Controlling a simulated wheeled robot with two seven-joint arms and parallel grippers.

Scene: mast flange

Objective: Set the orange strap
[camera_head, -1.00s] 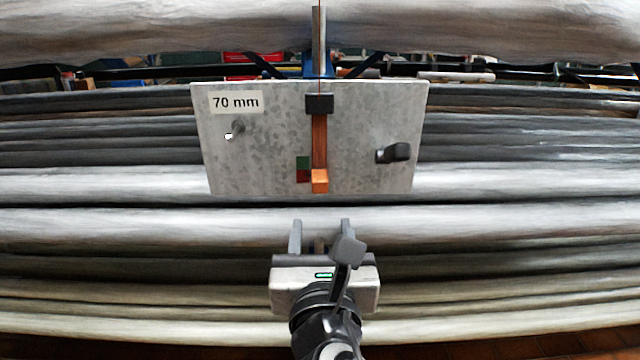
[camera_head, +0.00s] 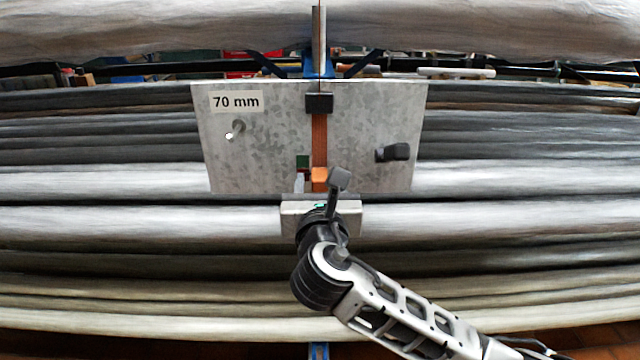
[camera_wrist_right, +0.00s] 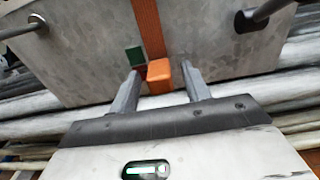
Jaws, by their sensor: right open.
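The orange strap (camera_head: 319,133) hangs down the middle of a grey metal plate (camera_head: 268,150) from a dark block (camera_head: 319,103). A bright orange end block (camera_head: 319,174) sits low on the strap. My right gripper (camera_head: 318,183) is at the plate's lower edge. In the right wrist view, the open fingers of my right gripper (camera_wrist_right: 162,84) stand on both sides of the orange end block (camera_wrist_right: 159,70), with gaps visible. A green patch (camera_head: 302,162) lies left of the strap, with a red patch (camera_wrist_right: 140,71) partly hidden below it. My left gripper is not in view.
The plate has a "70 mm" label (camera_head: 236,101), a pin (camera_head: 237,126) at left and a dark knob (camera_head: 393,152) at right. Long grey rolls (camera_head: 120,180) lie behind. A thin metal post (camera_head: 319,40) rises above the plate.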

